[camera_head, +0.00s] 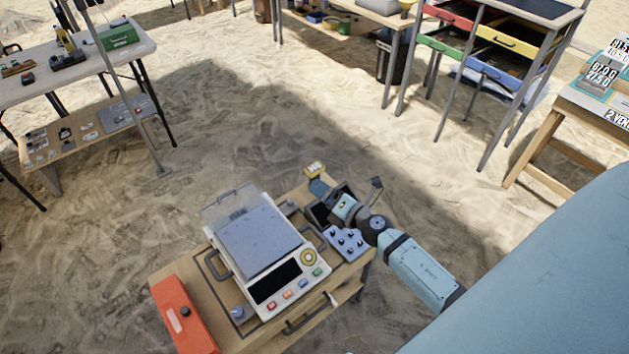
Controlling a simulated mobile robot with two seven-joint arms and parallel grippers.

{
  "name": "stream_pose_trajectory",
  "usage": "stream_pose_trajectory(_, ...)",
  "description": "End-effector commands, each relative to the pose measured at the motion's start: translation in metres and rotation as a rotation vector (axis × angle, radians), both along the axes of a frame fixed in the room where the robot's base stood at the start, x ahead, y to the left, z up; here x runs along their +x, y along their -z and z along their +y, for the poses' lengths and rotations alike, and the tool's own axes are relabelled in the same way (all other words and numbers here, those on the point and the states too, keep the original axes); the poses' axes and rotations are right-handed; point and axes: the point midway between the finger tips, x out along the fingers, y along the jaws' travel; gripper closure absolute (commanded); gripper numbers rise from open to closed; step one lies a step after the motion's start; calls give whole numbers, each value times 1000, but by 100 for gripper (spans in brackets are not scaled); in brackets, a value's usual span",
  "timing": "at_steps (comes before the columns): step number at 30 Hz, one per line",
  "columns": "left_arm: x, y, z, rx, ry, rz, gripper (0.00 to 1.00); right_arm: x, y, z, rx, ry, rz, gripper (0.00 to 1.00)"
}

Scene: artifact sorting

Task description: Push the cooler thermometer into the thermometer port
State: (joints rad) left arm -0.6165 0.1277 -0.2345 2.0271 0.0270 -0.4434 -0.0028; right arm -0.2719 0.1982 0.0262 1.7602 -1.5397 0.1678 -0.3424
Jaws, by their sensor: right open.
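An orange-red box (180,322), which may be the cooler, stands at the left end of the wooden cart. A small dark knob and a white piece show on its top; I cannot tell whether either is the thermometer or its port. My right gripper (340,204) is open over a dark bin at the cart's far right corner, well apart from the orange-red box. Its fingers are small and partly mixed with the bin, and I see nothing held. My left gripper is out of view.
A scale-like device (265,250) with a raised clear cover and coloured buttons fills the cart's middle. A blue-grey block with black knobs (345,242) sits right of it. A white table (95,62) and a drawer rack (490,45) stand farther back. Open sand lies between.

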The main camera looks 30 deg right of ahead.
Motion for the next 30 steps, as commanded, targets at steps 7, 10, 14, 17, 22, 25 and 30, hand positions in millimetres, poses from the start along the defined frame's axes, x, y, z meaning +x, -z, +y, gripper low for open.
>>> stream_pose_trajectory(7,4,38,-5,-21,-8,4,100,52,53,-60,-742,-129,33,4)
stream_pose_trajectory(10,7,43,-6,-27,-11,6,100,61,63,-80,-920,-155,75,4)
stream_pose_trajectory(14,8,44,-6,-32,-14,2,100,68,70,-95,-1042,-172,111,4)
stream_pose_trajectory(17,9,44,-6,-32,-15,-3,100,78,75,-99,-1071,-175,121,4)
stream_pose_trajectory(22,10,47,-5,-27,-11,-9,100,108,88,-96,-1072,-175,120,4)
stream_pose_trajectory(25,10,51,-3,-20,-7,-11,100,126,95,-95,-1072,-175,121,4)
stream_pose_trajectory(30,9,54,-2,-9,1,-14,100,144,102,-94,-1071,-175,120,4)
